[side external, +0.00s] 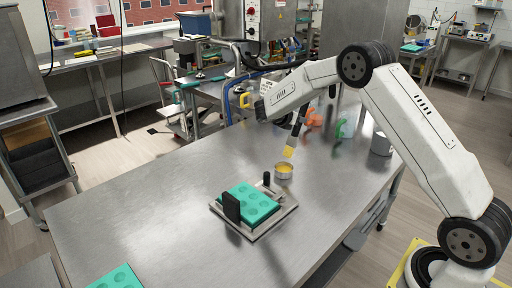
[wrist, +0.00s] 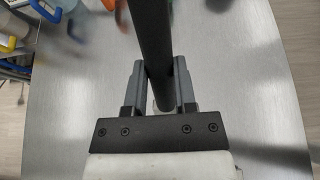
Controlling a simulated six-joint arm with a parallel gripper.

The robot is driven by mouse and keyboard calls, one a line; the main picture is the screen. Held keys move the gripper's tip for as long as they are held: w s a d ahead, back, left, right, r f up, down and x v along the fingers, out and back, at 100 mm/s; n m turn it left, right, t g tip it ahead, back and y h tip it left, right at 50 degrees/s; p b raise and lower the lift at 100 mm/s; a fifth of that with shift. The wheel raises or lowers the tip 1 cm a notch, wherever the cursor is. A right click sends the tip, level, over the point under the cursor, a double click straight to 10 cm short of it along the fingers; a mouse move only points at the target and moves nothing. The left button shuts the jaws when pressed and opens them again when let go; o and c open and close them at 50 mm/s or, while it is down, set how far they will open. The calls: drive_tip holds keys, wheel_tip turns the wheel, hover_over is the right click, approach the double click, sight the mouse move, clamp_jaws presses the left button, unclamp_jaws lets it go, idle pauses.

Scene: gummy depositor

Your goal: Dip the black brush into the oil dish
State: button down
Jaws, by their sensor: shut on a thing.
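My gripper (wrist: 160,78) is shut on the dark handle of the black brush (wrist: 154,40), which runs up between the two fingers in the wrist view. In the side view the brush (side external: 296,130) hangs nearly upright with a slight tilt, its pale yellow bristles (side external: 289,152) pointing down. The oil dish (side external: 284,171) is a small round metal dish with yellow content, standing on the steel table. The bristle tip appears just above the dish, with a small gap. In the wrist view the bristles and dish are mostly hidden behind the gripper and handle.
A metal tray frame (side external: 243,231) with a green mold (side external: 249,205) and black upright handles stands in front of the dish. Orange (side external: 314,117) and green (side external: 340,128) items and a metal pot (side external: 381,144) stand behind. Another green mold (side external: 117,277) lies front left.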

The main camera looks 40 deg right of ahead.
sight(302, 108)
drive_tip(key=shift+r, duration=1.85)
